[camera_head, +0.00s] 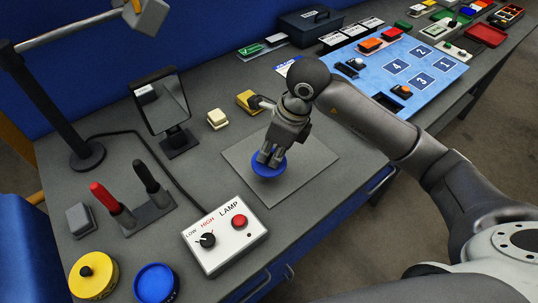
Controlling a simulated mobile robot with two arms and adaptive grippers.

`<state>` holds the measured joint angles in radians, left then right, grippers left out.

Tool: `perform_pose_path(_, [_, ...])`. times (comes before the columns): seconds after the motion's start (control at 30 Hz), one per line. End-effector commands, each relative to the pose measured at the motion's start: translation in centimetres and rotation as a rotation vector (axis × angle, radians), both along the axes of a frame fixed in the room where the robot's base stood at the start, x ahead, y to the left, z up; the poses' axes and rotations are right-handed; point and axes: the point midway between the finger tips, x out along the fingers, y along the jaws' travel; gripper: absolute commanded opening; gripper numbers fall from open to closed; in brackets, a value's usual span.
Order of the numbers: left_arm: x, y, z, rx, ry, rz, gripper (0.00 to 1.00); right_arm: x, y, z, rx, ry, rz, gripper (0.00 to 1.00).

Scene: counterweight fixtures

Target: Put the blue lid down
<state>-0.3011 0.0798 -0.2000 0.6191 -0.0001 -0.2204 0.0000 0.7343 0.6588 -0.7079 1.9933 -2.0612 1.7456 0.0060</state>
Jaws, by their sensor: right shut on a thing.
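The blue lid (269,170) is a round blue disc over the grey square mat (315,160) in the middle of the bench. My right gripper (271,157) points down and is shut on the lid's top, its fingers hiding the grasped part. I cannot tell whether the lid touches the mat or hangs just above it. A round blue container (156,284) stands at the bench's front left. My left gripper is not in view.
A yellow pot with a black knob (92,275) stands beside the blue container. The lamp control box (225,236), a tool stand (148,215) and a mirror (160,103) are to the left. A yellow block (249,102) lies behind the gripper. A blue numbered mat (400,75) is to the right.

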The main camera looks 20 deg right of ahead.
Motion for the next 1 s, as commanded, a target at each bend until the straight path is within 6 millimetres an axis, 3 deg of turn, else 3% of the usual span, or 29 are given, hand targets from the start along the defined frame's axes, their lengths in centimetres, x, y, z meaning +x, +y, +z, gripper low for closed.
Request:
perform_pose_path(0.2, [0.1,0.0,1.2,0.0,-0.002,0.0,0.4,2.6,-0.5,-3.5,-0.001,0.006,0.0,0.0])
perform_pose_path(0.47, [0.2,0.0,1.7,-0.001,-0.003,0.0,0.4,3.8,-0.7,-5.0,-0.001,0.005,0.001,0.0])
perform_pose_path(0.7, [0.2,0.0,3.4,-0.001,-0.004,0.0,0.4,3.8,-0.7,-7.8,0.0,0.006,0.002,0.0])
perform_pose_path(1.0, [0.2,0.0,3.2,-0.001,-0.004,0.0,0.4,3.9,-0.7,-8.2,-0.001,0.002,0.003,0.0])
